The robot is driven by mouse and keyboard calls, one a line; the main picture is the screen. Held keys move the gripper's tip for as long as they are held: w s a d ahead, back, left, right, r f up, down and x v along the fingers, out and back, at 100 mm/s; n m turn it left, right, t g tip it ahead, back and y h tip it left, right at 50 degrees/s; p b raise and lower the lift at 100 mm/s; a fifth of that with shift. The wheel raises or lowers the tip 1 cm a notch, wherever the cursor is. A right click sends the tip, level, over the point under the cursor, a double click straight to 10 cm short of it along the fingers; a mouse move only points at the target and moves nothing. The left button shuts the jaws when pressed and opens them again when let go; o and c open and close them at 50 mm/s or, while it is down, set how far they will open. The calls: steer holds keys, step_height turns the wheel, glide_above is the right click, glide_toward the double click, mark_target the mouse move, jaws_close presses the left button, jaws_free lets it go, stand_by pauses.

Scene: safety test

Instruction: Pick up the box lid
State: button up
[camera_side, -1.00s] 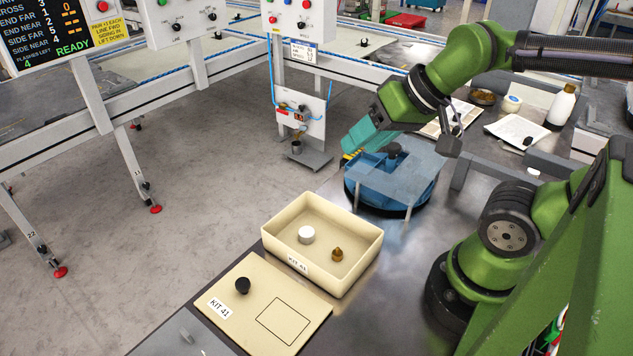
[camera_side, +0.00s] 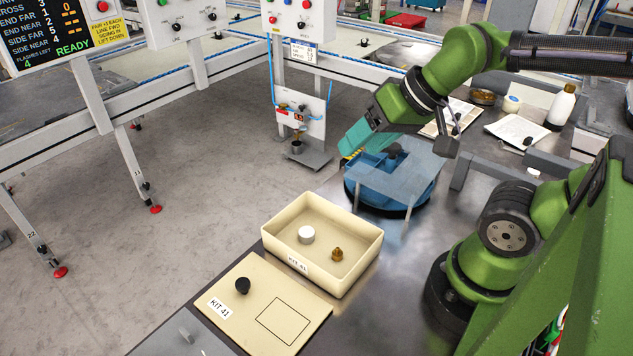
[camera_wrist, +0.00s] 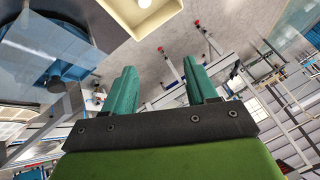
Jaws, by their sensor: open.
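The box lid (camera_side: 246,312) is a flat cream panel labelled KIT 41, lying on the dark table at the front in the side view. It has a black round knob (camera_side: 242,286) and a drawn rectangle outline. The cream box (camera_side: 349,279), also labelled KIT 41, stands open just behind the lid. A white round piece (camera_side: 307,235) and a small brass piece (camera_side: 337,254) lie in it. My gripper (camera_wrist: 160,80) has teal fingers, apart and empty in the wrist view. In the side view it is beside the blue round tray, well away from the lid.
The blue round tray (camera_side: 361,190), with a clear cover, stands behind the box. Papers (camera_side: 515,131) and a white bottle (camera_side: 562,105) are at the back right. A grey frame (camera_side: 150,99) with control boxes stands across the floor at left.

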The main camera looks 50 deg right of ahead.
steer(key=w+a+f+n+g, duration=0.3)
steer(key=w, duration=0.1)
steer(key=n+g+y, duration=0.3)
steer(key=n+g, duration=0.1)
steer(key=n, duration=1.5)
glide_toward(242, 282)
steer(key=x, duration=0.2)
steer(key=shift+w+a+f, duration=0.1)
steer(key=shift+f, duration=0.25)
steer(key=shift+h, duration=0.3)
steer(key=shift+x, duration=3)
steer(key=shift+a+r, duration=0.1)
steer(key=shift+a, duration=0.05)
jaws_close()
